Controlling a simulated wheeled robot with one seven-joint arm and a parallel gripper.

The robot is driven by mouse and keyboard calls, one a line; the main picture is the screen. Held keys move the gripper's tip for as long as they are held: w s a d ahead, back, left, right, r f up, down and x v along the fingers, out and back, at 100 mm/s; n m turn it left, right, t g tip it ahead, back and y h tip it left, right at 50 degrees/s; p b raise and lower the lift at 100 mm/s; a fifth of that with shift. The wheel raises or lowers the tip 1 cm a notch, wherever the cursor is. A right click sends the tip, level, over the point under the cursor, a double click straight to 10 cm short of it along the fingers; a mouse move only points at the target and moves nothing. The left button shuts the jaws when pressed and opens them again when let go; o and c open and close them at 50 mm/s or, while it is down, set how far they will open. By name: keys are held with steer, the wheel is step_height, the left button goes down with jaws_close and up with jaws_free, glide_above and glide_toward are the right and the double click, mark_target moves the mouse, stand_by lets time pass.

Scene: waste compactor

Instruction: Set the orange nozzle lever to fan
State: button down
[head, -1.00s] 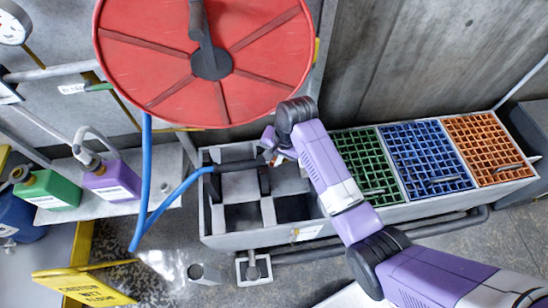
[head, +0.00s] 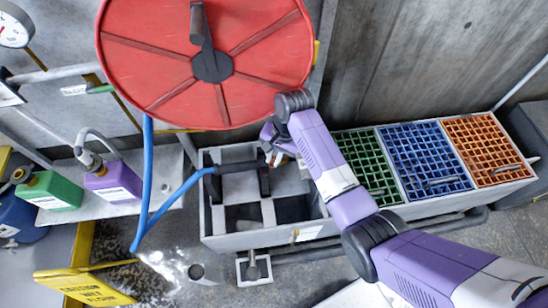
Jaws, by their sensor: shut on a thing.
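A black nozzle (head: 235,168) lies at the end of the blue hose, across the left part of the long grey trough. Its right end reaches my gripper (head: 274,155). My gripper comes in from the upper right and is shut at the nozzle's end. The orange lever is mostly hidden by the jaws, with only a small orange trace between them, so its setting cannot be read.
A large red hose reel (head: 212,66) hangs just above my wrist. Purple (head: 112,188) and green (head: 50,190) jugs stand left. A yellow wet-floor sign (head: 82,285) is at lower left.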

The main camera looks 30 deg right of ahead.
steer(key=shift+w, duration=0.1)
stand_by(0.3)
steer(key=c, duration=1.4)
jaws_free()
steer(key=shift+c, duration=0.2)
step_height(320, 180, up, 8)
steer(key=d, duration=0.1)
steer(key=shift+d+f+p, duration=0.15)
steer(key=shift+d+p, duration=0.1)
steer(key=shift+p, duration=0.05)
